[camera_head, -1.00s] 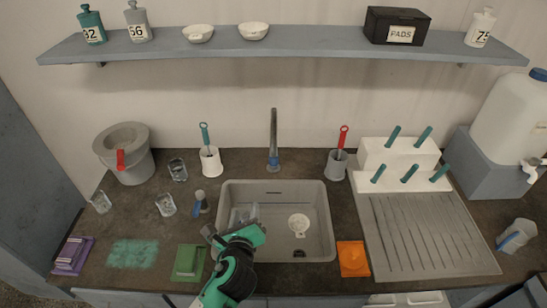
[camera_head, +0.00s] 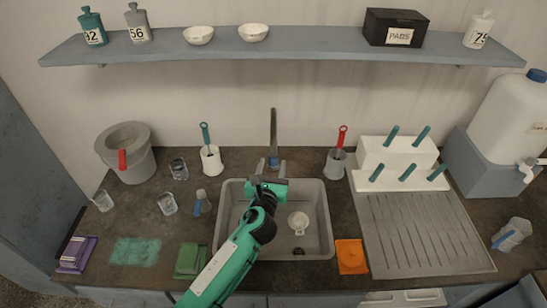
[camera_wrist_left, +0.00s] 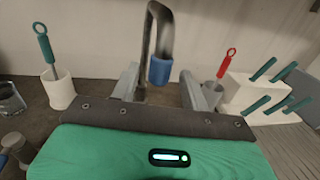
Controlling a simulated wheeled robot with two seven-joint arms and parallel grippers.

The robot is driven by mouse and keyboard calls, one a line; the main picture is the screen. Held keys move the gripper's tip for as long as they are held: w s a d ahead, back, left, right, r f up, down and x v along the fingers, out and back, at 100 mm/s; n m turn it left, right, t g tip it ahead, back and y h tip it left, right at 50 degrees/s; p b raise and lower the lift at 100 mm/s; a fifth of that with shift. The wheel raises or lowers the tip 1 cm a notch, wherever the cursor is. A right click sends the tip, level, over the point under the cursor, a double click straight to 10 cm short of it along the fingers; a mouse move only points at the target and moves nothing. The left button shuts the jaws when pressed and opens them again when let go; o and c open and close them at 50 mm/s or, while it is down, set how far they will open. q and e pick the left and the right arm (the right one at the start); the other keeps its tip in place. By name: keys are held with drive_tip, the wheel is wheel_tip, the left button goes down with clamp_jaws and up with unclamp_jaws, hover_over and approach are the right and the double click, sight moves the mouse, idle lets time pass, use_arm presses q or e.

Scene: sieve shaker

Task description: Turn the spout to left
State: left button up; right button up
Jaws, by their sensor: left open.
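The spout (camera_head: 273,130) is a tall grey pipe behind the sink, pointing forward toward me in the head view. In the left wrist view the spout (camera_wrist_left: 149,35) bends over at the top and ends in a blue tip (camera_wrist_left: 160,71). My left gripper (camera_head: 270,170) is open above the back of the sink. In the wrist view its two fingers stand either side of the blue tip, with space on both sides. Whether the tip lies fully between them in depth I cannot tell. My arm and gripper hide the spout's base. My right gripper is not in view.
The sink (camera_head: 325,240) holds a white strainer-like piece (camera_head: 299,224). A white brush holder (camera_head: 211,160) stands left of the spout and a grey one (camera_head: 336,165) right. A white peg block (camera_head: 398,155) and drainboard (camera_head: 425,235) lie further right. A shelf (camera_head: 300,42) runs above.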

sight(273, 163)
use_arm(q)
drive_tip(key=shift+w+d, duration=0.15)
drive_tip(key=shift+w, duration=0.65)
drive_tip(key=shift+w+d, duration=0.1)
drive_tip(key=shift+w, duration=0.7)
clamp_jaws()
